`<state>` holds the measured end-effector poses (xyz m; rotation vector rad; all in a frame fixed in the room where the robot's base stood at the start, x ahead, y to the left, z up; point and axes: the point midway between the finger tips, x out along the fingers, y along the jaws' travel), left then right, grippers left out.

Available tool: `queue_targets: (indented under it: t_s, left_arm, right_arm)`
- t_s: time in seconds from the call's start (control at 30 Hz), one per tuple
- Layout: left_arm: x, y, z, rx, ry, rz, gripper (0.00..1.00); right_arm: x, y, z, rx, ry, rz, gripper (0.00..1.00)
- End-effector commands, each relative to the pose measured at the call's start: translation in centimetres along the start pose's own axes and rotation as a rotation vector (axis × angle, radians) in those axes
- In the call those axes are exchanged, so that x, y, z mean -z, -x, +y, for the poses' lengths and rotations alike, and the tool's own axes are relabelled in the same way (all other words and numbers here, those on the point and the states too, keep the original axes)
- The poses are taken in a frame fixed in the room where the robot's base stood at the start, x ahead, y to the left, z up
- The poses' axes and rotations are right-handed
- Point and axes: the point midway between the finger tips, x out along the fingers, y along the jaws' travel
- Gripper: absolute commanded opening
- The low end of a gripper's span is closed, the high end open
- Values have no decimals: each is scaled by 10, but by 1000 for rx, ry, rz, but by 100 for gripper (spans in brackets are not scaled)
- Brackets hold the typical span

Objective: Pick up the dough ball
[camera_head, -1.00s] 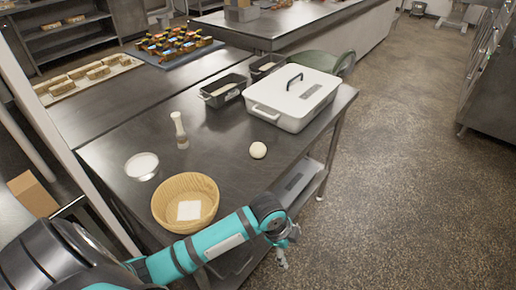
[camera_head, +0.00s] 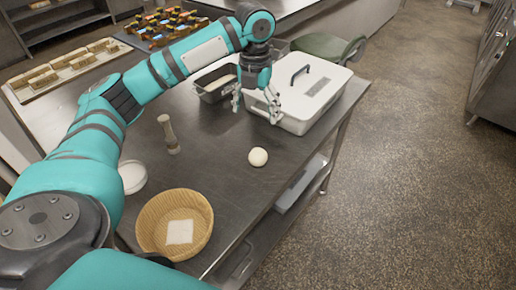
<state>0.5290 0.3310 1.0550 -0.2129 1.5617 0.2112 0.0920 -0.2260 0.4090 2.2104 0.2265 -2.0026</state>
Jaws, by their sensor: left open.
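The dough ball (camera_head: 258,157) is small, round and cream-white. It rests on the steel table (camera_head: 215,165) near its right edge. My left arm reaches over the table from the left. My left gripper (camera_head: 254,112) points down, open and empty, above and behind the dough ball, apart from it, in front of the white lidded box. My right gripper is not in view.
The white box (camera_head: 318,90) with a dark handle stands behind the ball. A dark loaf tin (camera_head: 213,84), a wooden shaker (camera_head: 168,134), a white bowl (camera_head: 132,177) and a wicker basket (camera_head: 160,218) with a white cloth stand left of it. Table in front of the ball is clear.

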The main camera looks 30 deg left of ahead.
Motion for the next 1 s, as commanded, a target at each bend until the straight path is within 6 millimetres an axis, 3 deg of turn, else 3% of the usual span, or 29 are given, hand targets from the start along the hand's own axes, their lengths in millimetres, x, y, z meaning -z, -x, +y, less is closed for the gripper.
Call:
queue_targets:
  t_s: [0.17, 0.5, 0.87, 1.0]
  left_arm:
    - [1, -20, 3, -2, -18, 9, 81]
    - [1, -92, 2, -1, -14, 7, 81]
    - [0, -125, -1, 0, -16, 5, 81]
    - [0, -146, -5, -1, -16, 6, 81]
  right_arm:
    - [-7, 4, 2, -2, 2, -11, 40]
    - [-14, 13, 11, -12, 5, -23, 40]
    - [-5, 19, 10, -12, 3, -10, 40]
    - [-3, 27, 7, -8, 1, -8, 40]
